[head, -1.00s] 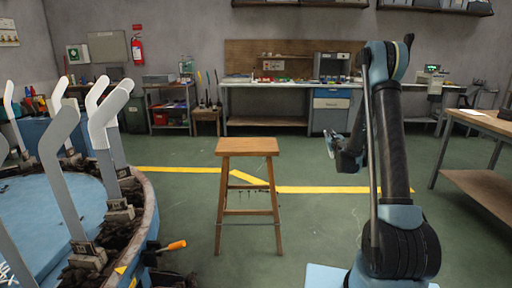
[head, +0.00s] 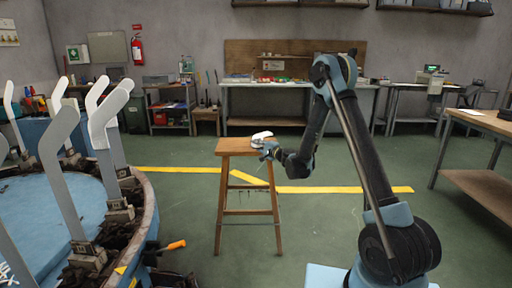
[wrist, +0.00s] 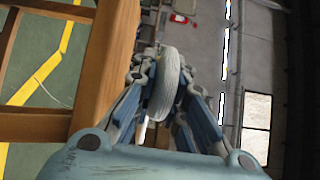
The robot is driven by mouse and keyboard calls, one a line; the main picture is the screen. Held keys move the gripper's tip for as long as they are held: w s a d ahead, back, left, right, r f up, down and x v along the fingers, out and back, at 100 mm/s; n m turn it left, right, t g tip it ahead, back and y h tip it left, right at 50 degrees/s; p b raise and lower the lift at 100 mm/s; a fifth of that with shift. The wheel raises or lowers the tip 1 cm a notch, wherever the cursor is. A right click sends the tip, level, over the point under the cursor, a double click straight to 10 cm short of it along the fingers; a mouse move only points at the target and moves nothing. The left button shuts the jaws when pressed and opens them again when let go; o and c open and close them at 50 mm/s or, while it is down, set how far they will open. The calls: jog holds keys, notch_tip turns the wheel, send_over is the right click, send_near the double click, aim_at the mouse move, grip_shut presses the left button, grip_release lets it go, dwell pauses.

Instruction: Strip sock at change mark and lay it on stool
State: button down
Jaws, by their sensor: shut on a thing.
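A wooden stool (head: 234,148) stands on the green floor in the middle of the head view. Part of its wood (wrist: 105,55) also shows at the left in the wrist view. My gripper (head: 261,144) is at the right edge of the stool's seat. It is shut on a white ribbed sock (wrist: 168,82), which sits between the fingers in the wrist view. In the head view the sock (head: 262,135) shows as a small pale shape just over the seat. I cannot tell whether it touches the seat. Several upright foot-shaped boards (head: 62,150) stand on the round machine at the left.
The round blue machine (head: 75,205) with a dark rim fills the left. An orange-handled tool (head: 172,245) sticks out from its edge. A workbench (head: 270,88) stands at the back wall and a wooden table (head: 478,122) at the right. Green floor is free around the stool.

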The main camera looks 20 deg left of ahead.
jog(key=shift+s+a+f, duration=0.15)
jog(key=shift+s+a, duration=0.05)
jog(key=shift+a, duration=0.1)
jog(key=shift+f, duration=2.4)
jog(key=c, duration=1.5)
grip_release()
jog(key=shift+c, duration=0.2)
